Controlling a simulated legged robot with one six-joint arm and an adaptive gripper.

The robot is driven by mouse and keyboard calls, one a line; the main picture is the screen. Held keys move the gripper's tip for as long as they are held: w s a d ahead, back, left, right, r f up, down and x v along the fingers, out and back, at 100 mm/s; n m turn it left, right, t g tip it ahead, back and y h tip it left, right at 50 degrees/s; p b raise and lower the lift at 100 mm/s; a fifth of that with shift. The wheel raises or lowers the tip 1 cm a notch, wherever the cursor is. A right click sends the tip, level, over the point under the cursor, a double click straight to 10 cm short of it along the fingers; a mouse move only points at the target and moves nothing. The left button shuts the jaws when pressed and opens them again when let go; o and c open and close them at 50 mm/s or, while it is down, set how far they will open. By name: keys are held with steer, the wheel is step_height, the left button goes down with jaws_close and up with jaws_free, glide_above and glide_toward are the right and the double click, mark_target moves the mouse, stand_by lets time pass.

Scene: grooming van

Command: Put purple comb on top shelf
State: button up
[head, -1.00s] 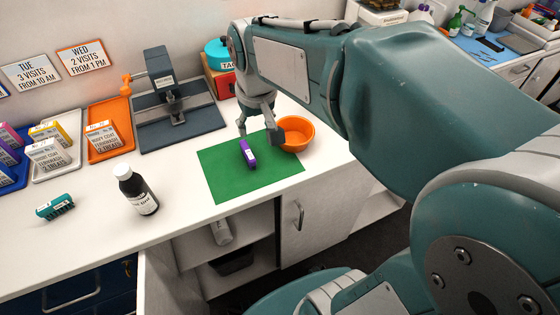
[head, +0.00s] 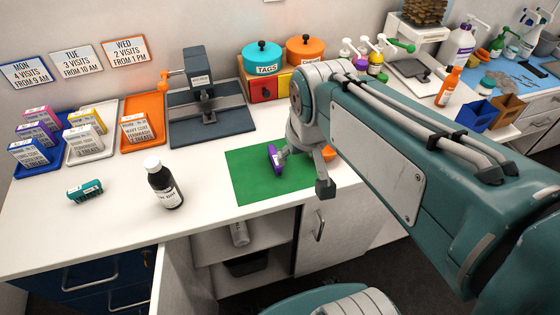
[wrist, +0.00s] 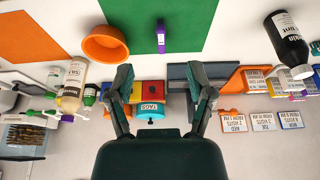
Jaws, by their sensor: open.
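The purple comb (head: 273,157) lies on the green mat (head: 248,185) on the white counter. It also shows in the wrist view (wrist: 161,38), beyond and roughly midway between my fingertips. My gripper (head: 304,172) is open and empty over the right part of the mat.
An orange bowl (wrist: 105,43) stands close beside the mat, mostly hidden behind my gripper in the head view. A cabinet door (head: 188,275) hangs open.

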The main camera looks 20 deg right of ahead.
steer(key=w+f+g, duration=0.2)
steer(key=w+f, duration=0.1)
steer(key=w, duration=0.4)
steer(key=g, duration=0.2)
glide_toward(277, 164)
steer(key=shift+w+a+f, duration=0.1)
steer(key=shift+w+f, duration=0.25)
steer(key=shift+w, duration=0.1)
steer(key=shift+w+f, duration=0.1)
steer(key=shift+f, duration=0.2)
steer(key=f, duration=1)
steer(key=shift+d+f, duration=0.2)
steer(key=shift+d, duration=0.05)
steer(key=shift+c, duration=0.3)
jaws_close()
